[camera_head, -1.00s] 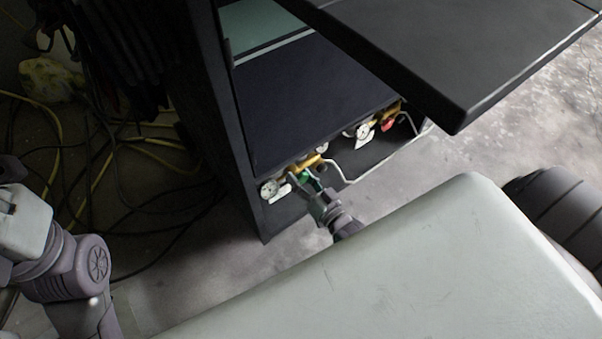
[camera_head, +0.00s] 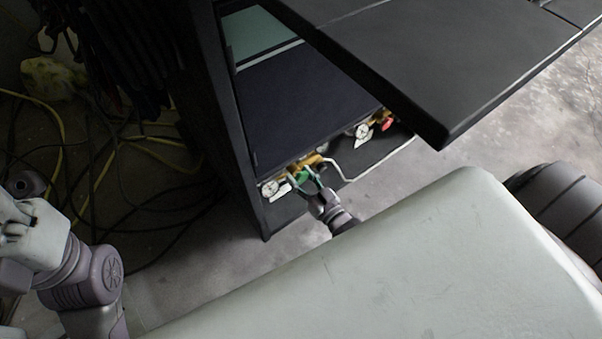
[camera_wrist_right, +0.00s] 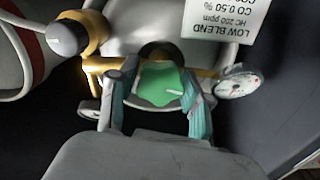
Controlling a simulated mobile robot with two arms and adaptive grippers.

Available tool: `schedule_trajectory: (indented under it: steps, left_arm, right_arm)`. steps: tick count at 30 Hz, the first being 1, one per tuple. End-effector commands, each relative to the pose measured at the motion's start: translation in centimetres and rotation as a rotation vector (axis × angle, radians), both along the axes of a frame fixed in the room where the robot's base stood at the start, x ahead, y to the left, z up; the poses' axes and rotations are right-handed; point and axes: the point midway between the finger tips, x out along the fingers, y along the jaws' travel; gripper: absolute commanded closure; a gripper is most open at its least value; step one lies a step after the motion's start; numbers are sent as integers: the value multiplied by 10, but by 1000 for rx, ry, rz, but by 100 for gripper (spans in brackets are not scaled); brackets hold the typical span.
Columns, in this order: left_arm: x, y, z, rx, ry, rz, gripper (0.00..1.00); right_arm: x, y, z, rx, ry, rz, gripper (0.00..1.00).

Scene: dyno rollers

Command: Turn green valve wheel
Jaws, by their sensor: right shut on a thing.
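The green valve wheel (camera_head: 304,176) sits on brass fittings low in the dark cabinet, near the middle of the head view. In the right wrist view the green wheel (camera_wrist_right: 160,83) fills the space between the two fingers. My right gripper (camera_head: 308,178) is shut on the wheel, one finger on each side; it also shows in the right wrist view (camera_wrist_right: 158,105). A white-faced gauge (camera_wrist_right: 238,83) is right beside the gripper. The left arm shows at the head view's left edge, but its fingers are not visible.
A dark cabinet (camera_head: 212,110) surrounds the valves, with a dark panel (camera_head: 400,50) jutting out above. A second gauge (camera_head: 362,131) and a red wheel (camera_head: 387,125) are to the right. A white tube (camera_head: 372,168) runs close by. Yellow and black cables (camera_head: 60,150) lie on the floor at left.

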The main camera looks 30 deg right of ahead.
Motion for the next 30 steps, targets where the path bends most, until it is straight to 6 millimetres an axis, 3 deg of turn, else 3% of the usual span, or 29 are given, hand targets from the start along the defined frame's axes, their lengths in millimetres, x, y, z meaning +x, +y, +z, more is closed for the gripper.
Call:
schedule_trajectory:
  steps: [1,2,6,15,19,30]
  left_arm:
    - [0,0,0,0,1,0,62]
    - [0,0,0,0,1,0,62]
    - [0,0,0,1,2,0,62]
    - [1,0,-1,5,6,1,62]
    - [1,0,-1,4,5,1,62]
    - [0,0,0,2,2,1,62]
  right_arm:
    - [0,1,0,1,1,0,86]
    - [0,1,0,1,1,0,48]
    - [0,0,0,2,1,0,26]
    - [-1,0,0,2,0,0,26]
    - [-10,-1,-1,2,2,-1,26]
    - [-83,-11,-1,2,3,1,26]
